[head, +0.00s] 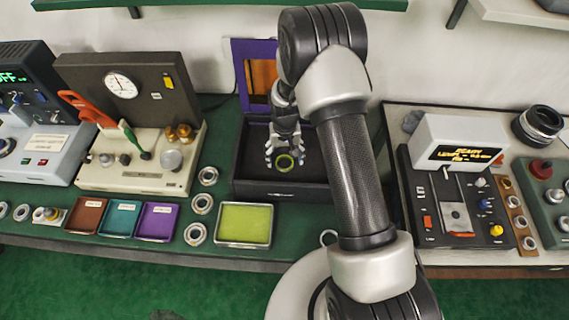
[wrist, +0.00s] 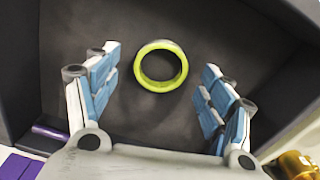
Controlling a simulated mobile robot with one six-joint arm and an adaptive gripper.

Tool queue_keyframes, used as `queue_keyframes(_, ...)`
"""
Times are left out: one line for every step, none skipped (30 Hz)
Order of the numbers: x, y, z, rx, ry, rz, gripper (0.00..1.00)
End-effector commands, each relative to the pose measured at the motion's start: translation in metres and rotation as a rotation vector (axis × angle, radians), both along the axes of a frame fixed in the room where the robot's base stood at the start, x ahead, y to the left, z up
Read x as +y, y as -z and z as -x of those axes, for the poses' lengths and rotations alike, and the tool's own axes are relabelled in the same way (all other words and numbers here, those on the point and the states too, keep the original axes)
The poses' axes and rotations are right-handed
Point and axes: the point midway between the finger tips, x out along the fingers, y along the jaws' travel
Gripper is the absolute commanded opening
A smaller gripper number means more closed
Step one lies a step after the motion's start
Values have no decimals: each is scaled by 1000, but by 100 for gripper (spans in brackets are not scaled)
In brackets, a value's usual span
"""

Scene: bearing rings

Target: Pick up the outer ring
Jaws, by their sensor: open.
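The outer ring looks yellow-green and lies on the dark floor of an open black box. My gripper (head: 284,158) reaches down into the box from above. In the wrist view my gripper (wrist: 156,92) is open, with its blue-padded fingers spread wide on either side of the ring and clear gaps to it. Nothing is held. The height of the fingertips above the floor is hard to tell.
The black box (head: 240,168) has raised walls around the gripper and an upright purple-edged lid (head: 243,58) behind. A yellow-green tray (head: 243,225) and several metal bearings (head: 202,204) lie in front and left. A gauge device (head: 135,175) stands further left.

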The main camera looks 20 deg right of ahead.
Motion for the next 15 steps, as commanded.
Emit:
queue_keyframes(1, 10, 0, 2, -1, 0, 74)
queue_keyframes(1, 13, 0, 1, -1, 0, 74)
queue_keyframes(1, 15, 0, 1, -1, 0, 74)
queue_keyframes(1, 16, 0, 0, -1, 0, 74)
queue_keyframes(1, 17, 0, 0, -1, 0, 74)
queue_keyframes(1, 16, 0, -1, -1, 0, 74)
queue_keyframes(1, 16, 0, -1, -1, 0, 74)
queue_keyframes(1, 16, 0, -1, -1, 0, 74)
queue_keyframes(1, 16, 0, -1, -1, 0, 74)
queue_keyframes(1, 16, 0, -1, -1, 0, 74)
queue_keyframes(1, 16, 0, 0, -1, 0, 72)
queue_keyframes(1, 15, 0, 0, -1, 0, 69)
queue_keyframes(1, 15, 0, 0, -1, 0, 67)
queue_keyframes(1, 15, 0, 0, -1, 0, 65)
queue_keyframes(1, 15, 0, 0, -2, 0, 62)
